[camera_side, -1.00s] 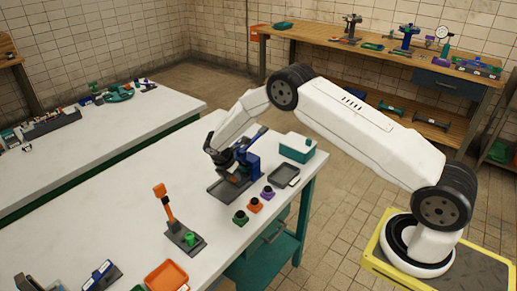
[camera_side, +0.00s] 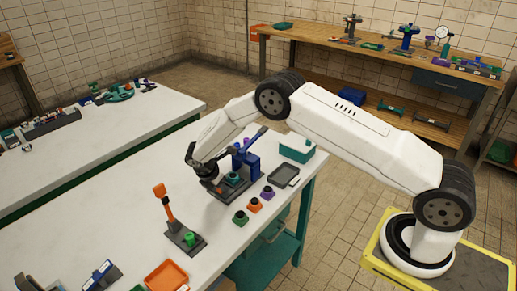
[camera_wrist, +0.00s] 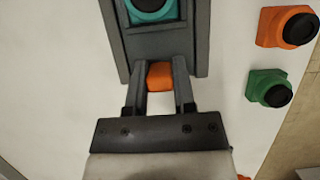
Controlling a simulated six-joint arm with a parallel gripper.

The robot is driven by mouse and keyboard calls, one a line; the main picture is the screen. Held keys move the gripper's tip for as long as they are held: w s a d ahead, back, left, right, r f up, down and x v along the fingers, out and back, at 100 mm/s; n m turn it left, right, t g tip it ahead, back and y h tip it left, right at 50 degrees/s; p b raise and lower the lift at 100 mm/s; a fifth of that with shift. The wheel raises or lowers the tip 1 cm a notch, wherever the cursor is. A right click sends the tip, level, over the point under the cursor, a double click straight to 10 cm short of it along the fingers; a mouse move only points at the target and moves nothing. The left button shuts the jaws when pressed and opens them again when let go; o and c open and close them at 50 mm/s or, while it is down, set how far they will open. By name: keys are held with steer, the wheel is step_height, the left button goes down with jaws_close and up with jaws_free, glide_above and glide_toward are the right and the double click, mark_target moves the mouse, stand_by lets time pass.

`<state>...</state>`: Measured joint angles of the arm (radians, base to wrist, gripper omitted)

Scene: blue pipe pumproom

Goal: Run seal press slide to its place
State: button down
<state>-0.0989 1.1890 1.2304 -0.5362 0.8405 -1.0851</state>
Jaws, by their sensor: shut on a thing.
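The blue seal press (camera_side: 246,163) stands on the white bench with its lever raised. Its dark grey base with the slide track (camera_wrist: 191,38) reaches out toward my gripper. A teal round piece (camera_side: 233,179) sits in the slide and shows at the top of the wrist view (camera_wrist: 150,8). My gripper (camera_wrist: 160,82) is shut on the orange knob (camera_wrist: 160,74) at the slide's near end, one finger on each side. In the side view my gripper (camera_side: 207,178) is at the left end of the base and hides the knob.
Purple (camera_side: 267,192), orange (camera_side: 254,204) and green (camera_side: 240,217) blocks with black tops stand right of the base. A dark tray (camera_side: 284,175) and a teal box (camera_side: 297,149) lie behind them. An orange-levered tool (camera_side: 166,205) stands in front. Bench between is clear.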

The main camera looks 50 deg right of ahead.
steer(key=shift+a, duration=1.65)
steer(key=shift+c, duration=2.2)
jaws_free()
steer(key=shift+r, duration=0.1)
steer(key=v, duration=0.7)
steer(key=shift+a+r, duration=0.2)
steer(key=shift+r, duration=0.1)
